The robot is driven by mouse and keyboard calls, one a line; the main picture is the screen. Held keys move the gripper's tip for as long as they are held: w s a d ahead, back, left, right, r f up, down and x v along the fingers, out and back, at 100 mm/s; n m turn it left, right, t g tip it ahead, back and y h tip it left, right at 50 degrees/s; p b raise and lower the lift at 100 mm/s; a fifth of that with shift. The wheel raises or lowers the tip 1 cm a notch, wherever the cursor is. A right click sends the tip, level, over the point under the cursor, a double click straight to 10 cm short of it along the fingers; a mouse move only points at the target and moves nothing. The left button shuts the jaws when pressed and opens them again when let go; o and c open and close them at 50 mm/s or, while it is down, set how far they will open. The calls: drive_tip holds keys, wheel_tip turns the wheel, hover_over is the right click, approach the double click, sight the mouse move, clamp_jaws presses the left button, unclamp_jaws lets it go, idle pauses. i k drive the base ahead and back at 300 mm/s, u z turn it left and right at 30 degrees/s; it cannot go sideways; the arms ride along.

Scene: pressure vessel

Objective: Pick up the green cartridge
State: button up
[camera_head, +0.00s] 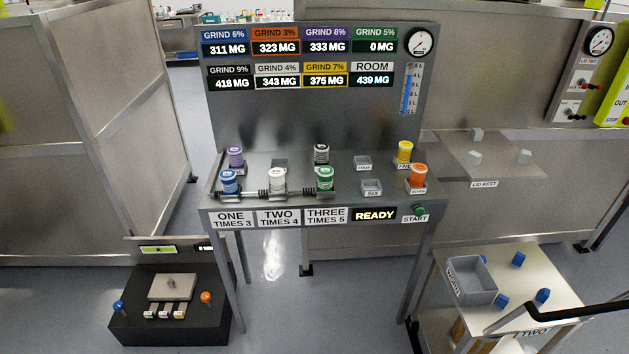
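The green cartridge (325,180) stands upright in the front row of the metal bench, above the "THREE TIMES 5" label. It has a green top and a white band. A horizontal metal rod with dark fittings (265,193) runs along the front row, ending close to the green cartridge; I cannot tell whether it touches it. A black and white cartridge (321,154) stands right behind it. My gripper is not in view.
Blue (229,181) and white (277,180) cartridges stand left of the green one, with a purple one (236,156) behind. Yellow (404,152) and orange (418,176) ones stand right. Tray six (371,187) looks empty. A cart (480,317) stands front right.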

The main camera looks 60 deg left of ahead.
sight(325, 173)
drive_tip(key=u, duration=0.45)
drive_tip(key=i, duration=0.55)
drive_tip(key=u, duration=0.9)
drive_tip(key=i, duration=0.8)
drive_tip(key=u, duration=0.45)
